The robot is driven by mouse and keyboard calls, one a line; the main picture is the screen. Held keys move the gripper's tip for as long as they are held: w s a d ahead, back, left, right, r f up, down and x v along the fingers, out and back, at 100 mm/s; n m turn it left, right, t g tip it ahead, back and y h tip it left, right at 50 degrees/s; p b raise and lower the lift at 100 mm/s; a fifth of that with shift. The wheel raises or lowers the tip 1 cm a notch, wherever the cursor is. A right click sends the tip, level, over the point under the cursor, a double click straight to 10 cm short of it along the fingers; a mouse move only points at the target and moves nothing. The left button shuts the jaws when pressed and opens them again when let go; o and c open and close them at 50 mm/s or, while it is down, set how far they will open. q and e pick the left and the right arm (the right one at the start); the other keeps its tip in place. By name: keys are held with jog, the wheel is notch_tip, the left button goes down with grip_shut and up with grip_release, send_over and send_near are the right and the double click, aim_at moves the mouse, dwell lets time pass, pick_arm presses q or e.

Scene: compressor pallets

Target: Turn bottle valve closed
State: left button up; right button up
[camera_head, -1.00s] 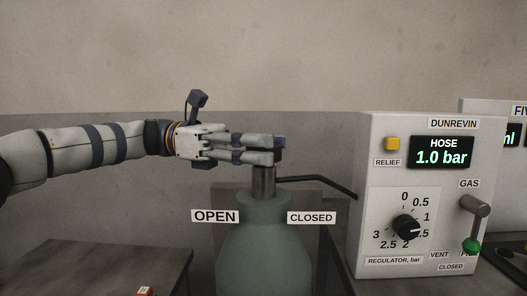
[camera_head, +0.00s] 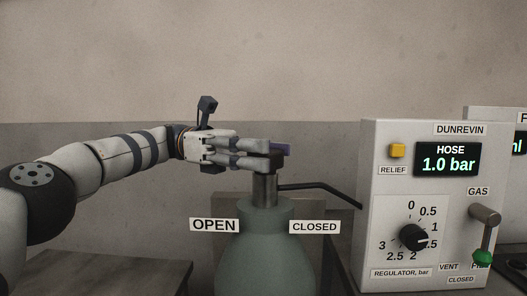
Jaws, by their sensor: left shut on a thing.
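The grey-green gas bottle (camera_head: 265,262) stands upright in the middle, with a grey metal neck (camera_head: 265,188) on top. An OPEN label (camera_head: 214,225) is at its left shoulder and a CLOSED label (camera_head: 314,227) at its right. My left gripper (camera_head: 268,154) comes in level from the left at the bottle's top and is shut on the valve handle (camera_head: 285,149). Only a small purplish and dark part of the handle shows past the fingers; the rest is hidden. My right gripper is out of view.
A dark hose (camera_head: 320,188) runs from the bottle neck to the DUNREVIN panel (camera_head: 374,215) on the right. The panel has a display (camera_head: 447,159) reading HOSE 1.0 bar, a regulator knob (camera_head: 412,237) and a GAS lever (camera_head: 484,228). A dark table (camera_head: 120,270) stands at left.

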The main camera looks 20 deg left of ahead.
pick_arm(q)
jog(key=o, duration=1.2)
jog(key=shift+d+f, duration=0.2)
jog(key=shift+a+r, duration=0.1)
jog(key=shift+r, duration=0.05)
